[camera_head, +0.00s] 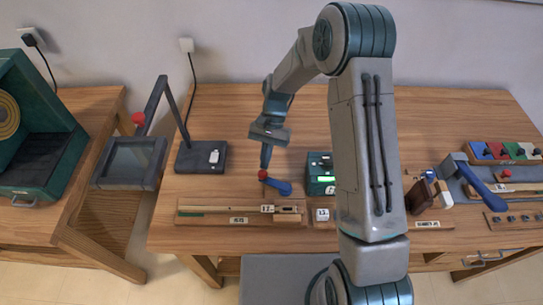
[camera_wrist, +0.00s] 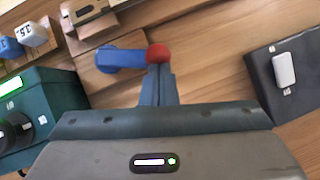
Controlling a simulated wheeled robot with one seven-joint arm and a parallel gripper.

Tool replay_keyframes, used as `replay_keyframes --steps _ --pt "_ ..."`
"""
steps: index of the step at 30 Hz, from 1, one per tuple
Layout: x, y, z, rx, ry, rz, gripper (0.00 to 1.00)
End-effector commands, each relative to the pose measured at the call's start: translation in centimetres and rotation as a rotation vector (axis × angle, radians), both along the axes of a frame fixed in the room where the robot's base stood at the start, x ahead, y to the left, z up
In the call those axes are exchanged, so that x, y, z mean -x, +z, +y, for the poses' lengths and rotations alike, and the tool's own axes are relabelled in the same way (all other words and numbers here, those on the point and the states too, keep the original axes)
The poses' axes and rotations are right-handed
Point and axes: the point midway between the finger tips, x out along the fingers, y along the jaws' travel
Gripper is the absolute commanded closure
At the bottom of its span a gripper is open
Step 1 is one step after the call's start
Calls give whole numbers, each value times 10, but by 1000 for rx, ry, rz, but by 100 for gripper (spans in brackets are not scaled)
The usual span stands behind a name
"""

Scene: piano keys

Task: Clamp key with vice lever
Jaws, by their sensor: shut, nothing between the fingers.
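The vice lever (camera_head: 279,187) is blue with a red ball knob and lies near the middle of the table, just behind a wooden fixture. In the wrist view the lever (camera_wrist: 121,58) points left from its red knob (camera_wrist: 158,53). My gripper (camera_head: 264,166) points down with its fingertips at the knob; in the wrist view the shut fingers (camera_wrist: 159,70) overlap the knob's lower edge. I cannot tell whether they touch it. A long pale key (camera_head: 225,208) with a "12" label lies in the wooden fixture (camera_head: 212,220). The vice jaws are not clear.
A green box (camera_head: 320,178) with a lit display stands right of the lever. A dark stand (camera_head: 202,158) with a white piece is on the left. My arm hides part of the table's middle right.

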Motion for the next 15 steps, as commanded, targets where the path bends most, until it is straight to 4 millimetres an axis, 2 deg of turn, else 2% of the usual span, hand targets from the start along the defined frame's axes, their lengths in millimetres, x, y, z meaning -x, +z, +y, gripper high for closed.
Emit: replay_keyframes --steps 6,15 --pt "11 -1 10 0 164 -1 100" --pt "22 0 16 -1 301 0 100"
